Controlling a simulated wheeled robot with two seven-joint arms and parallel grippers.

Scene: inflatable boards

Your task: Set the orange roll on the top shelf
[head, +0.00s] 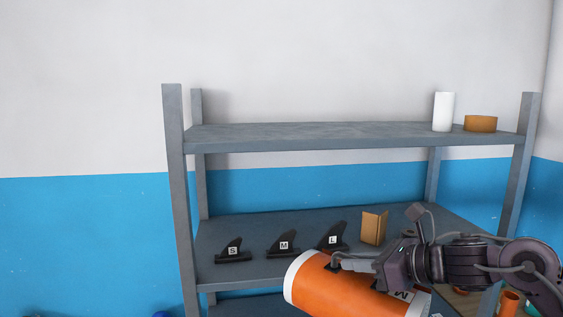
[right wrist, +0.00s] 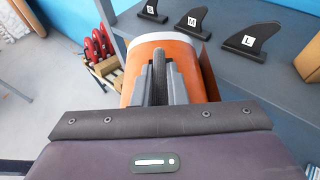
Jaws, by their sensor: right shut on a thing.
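The orange roll (head: 330,290) has a white band at its end and a letter M on its side. It lies roughly level in front of the middle shelf in the head view. My right gripper (head: 335,262) is shut on it. In the right wrist view the fingers (right wrist: 160,85) press on the orange roll (right wrist: 192,57), whose white rim faces away. My left gripper is not in view.
The middle shelf (head: 225,265) holds black fins marked S (head: 233,250), M (head: 284,245) and L (head: 332,239), and a tan cardboard piece (head: 373,228). Grey posts (head: 174,180) frame the rack. The left and middle of the top shelf are bare.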

